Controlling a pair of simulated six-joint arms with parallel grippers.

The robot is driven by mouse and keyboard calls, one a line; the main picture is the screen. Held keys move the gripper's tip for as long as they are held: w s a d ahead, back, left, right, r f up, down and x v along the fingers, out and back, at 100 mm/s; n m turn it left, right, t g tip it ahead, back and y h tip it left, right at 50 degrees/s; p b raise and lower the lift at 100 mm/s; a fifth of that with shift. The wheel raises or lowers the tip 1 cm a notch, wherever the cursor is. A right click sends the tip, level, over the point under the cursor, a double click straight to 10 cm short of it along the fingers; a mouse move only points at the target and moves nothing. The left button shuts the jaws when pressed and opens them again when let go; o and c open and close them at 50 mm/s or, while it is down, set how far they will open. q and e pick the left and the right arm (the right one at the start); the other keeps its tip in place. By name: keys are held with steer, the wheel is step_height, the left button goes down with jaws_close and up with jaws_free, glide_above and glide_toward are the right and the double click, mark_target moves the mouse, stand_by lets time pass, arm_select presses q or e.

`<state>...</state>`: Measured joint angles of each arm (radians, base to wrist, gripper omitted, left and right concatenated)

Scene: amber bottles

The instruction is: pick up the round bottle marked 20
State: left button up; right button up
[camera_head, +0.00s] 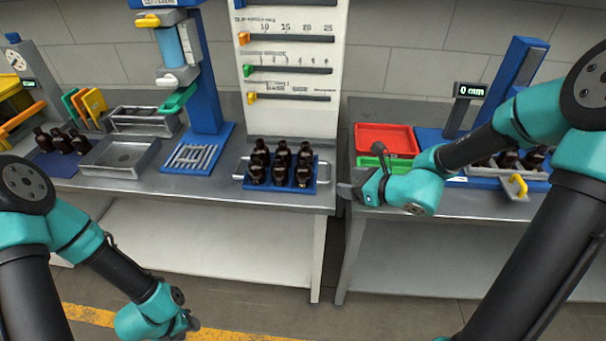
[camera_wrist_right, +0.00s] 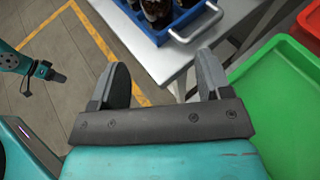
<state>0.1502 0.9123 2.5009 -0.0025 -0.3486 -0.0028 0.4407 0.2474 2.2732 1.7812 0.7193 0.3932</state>
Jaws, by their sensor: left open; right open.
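Several dark amber bottles (camera_head: 281,165) stand in a blue tray (camera_head: 322,181) with metal handles on the left bench. More amber bottles (camera_head: 68,141) stand at the far left, and others (camera_head: 508,158) sit in a holder on the right bench. No number 20 is legible on any bottle. My right gripper (camera_head: 352,190) is open and empty, just right of the blue tray near the gap between the benches. In the right wrist view its fingers (camera_wrist_right: 160,85) are apart, with the tray corner (camera_wrist_right: 185,25) beyond them. My left gripper (camera_head: 188,325) hangs low in front of the left bench, away from the bottles.
A red bin (camera_head: 386,139) and a green bin (camera_head: 384,163) stand on the right bench beside my right gripper. A grey metal tray (camera_head: 119,158) and a blue press stand (camera_head: 207,110) are left of the bottles. A white slider panel (camera_head: 290,105) rises behind the blue tray.

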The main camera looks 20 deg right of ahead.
mark_target(310, 177)
steer(key=x, duration=1.2)
steer(key=shift+a+f, duration=0.1)
steer(key=shift+a+x, duration=0.2)
steer(key=shift+x, duration=2.4)
steer(key=shift+s, duration=0.15)
steer(key=shift+s+f, duration=0.1)
steer(key=shift+f, duration=0.05)
